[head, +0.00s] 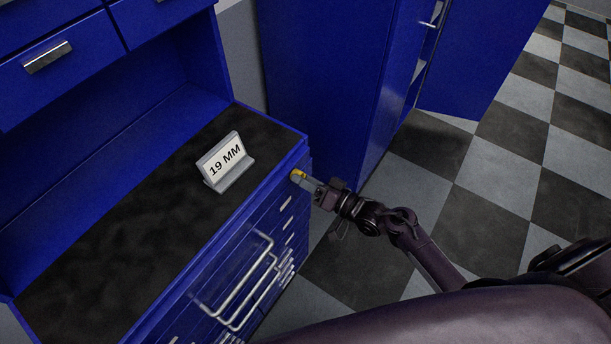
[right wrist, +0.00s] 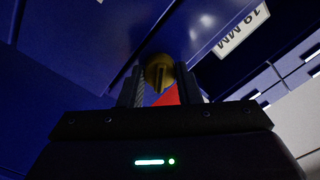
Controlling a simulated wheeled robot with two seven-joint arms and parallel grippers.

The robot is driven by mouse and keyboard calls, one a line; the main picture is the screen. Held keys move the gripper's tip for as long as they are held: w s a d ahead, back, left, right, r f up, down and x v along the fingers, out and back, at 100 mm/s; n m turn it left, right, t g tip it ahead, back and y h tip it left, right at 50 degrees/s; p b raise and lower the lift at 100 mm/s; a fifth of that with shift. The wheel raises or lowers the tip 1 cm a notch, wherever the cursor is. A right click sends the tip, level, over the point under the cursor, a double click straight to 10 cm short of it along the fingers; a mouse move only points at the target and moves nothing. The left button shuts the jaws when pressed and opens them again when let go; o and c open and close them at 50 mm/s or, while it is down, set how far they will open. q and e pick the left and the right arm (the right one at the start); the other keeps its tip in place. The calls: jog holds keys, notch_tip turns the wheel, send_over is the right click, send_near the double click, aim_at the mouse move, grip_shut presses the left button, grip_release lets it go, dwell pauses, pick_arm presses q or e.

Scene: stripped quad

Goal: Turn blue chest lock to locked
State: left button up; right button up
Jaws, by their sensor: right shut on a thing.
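The blue chest (head: 215,262) has a dark top and several drawers on its front. Its brass-yellow lock (head: 296,174) sits near the far upper corner of the front. My right gripper (head: 304,180) is at the lock with its fingers shut on it. In the right wrist view, the round brass lock (right wrist: 160,72) with a dark slot shows between the fingertips (right wrist: 160,92). A red patch (right wrist: 168,97) shows just below it between the fingers. The fingers hide part of the lock, and I cannot tell its turn position. My left gripper is not in view.
A white sign reading "19 MM" (head: 225,162) stands on the chest top. Bar handles (head: 243,285) stick out from the drawers. A tall blue cabinet (head: 325,80) with an open door (head: 480,50) stands behind. The checkered floor (head: 500,190) at right is clear.

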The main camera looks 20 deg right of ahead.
jog(key=shift+m+p, duration=1.45)
jog(key=shift+m, duration=1.85)
jog(key=o, duration=1)
jog(key=shift+c, duration=0.2)
jog(key=b+v, duration=0.1)
jog(key=v, duration=0.6)
jog(key=shift+s+d, duration=0.3)
